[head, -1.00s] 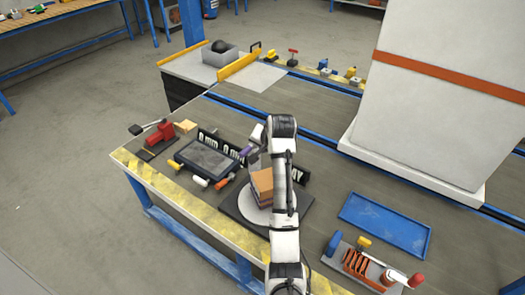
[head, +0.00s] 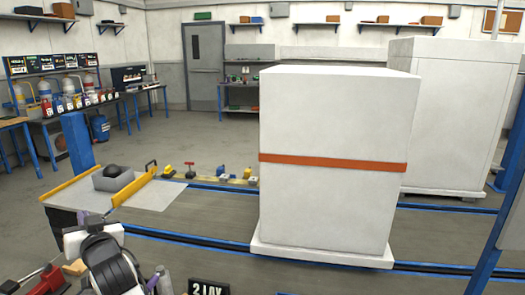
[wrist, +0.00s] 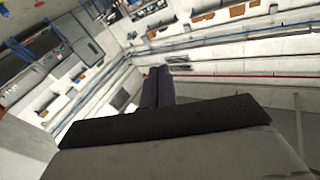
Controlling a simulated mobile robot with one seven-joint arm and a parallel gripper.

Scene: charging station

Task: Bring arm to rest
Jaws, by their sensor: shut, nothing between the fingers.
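My arm (head: 108,264) shows at the bottom left of the head view, its white and black links cut off by the lower edge. In the wrist view my gripper (wrist: 158,88) points out toward the room, its dark purple fingers together with nothing between them. The wrist picture is strongly tilted, with walls and shelves behind the fingers. No object is close to the fingertips there. The gripper cannot be made out clearly in the head view.
A grey box with a black ball (head: 113,177) sits at the left between yellow rails. A red tool (head: 42,280) and a lettered black sign (head: 208,287) are near the bottom edge.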

